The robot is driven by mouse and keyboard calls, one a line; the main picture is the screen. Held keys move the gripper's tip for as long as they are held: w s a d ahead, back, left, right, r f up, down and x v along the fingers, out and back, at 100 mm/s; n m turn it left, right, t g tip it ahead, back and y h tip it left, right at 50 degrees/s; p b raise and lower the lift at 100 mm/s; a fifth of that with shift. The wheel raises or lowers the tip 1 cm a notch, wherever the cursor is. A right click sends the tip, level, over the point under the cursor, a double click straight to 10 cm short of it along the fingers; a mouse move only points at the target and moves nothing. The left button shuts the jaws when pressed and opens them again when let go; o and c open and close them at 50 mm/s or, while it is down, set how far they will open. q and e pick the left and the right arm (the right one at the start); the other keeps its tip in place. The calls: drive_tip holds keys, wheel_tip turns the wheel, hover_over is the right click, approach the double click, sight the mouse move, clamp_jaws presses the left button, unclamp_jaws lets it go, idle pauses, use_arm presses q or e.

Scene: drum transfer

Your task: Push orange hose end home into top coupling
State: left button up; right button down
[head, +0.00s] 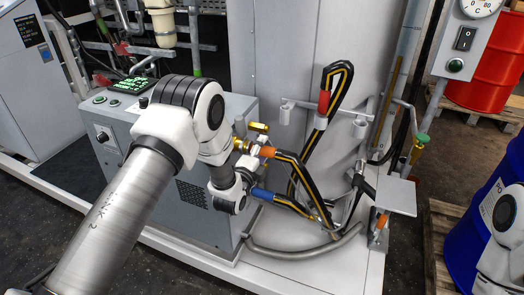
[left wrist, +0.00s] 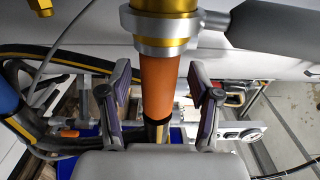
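The orange hose end (head: 267,151) meets the brass-coloured top coupling (head: 242,145) on the grey cabinet. In the left wrist view, the orange sleeve (left wrist: 157,85) runs straight up to the coupling's silver ring (left wrist: 165,47); how deep it sits inside cannot be told. My left gripper (left wrist: 159,75) is open, with one finger on each side of the orange end and a gap on both sides. In the head view my left wrist hides the fingers. My right gripper is out of view; only part of my right arm shows at the right edge.
A blue hose end (head: 262,194) is just below the orange one. A red hose end (head: 323,97) hangs on the white rack (head: 287,113). A brass lever (head: 259,127) sits above the coupling. A blue drum (head: 470,245) stands at the right.

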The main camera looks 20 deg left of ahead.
use_arm(q)
drive_tip(key=shift+s+f, duration=0.1)
drive_tip(key=s, duration=1.1)
drive_tip(key=shift+s+a, duration=0.2)
drive_tip(key=shift+s, duration=0.2)
